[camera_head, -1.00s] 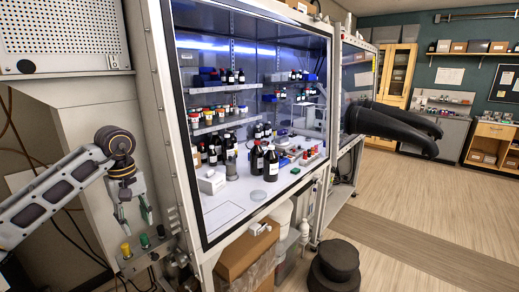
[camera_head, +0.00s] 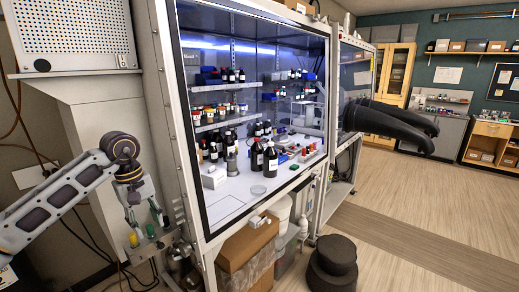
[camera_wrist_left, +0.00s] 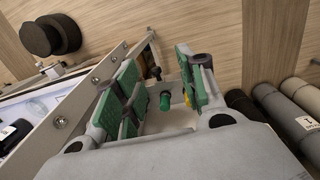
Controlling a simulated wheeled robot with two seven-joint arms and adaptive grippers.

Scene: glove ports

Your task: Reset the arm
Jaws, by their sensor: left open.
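My left gripper (camera_head: 147,221) hangs fingers-down in front of the left side of the fume cabinet (camera_head: 162,110), just above a small panel with valve knobs. Its green-padded fingers are spread and nothing shows held. A yellow knob (camera_head: 133,240) and a green knob (camera_head: 151,231) stand close below the fingertips. In the left wrist view the open gripper (camera_wrist_left: 160,75) has the green knob (camera_wrist_left: 166,101) in sight between its fingers. Whether a finger touches a knob I cannot tell. My right gripper is not in view.
The cabinet holds dark bottles (camera_head: 270,160) and shelves of jars. Black glove sleeves (camera_head: 392,122) stick out at the right. Cardboard boxes (camera_head: 247,243) sit under the cabinet, and a black round stool (camera_head: 333,262) stands on the floor. Dark cables hang at left. The floor at right is clear.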

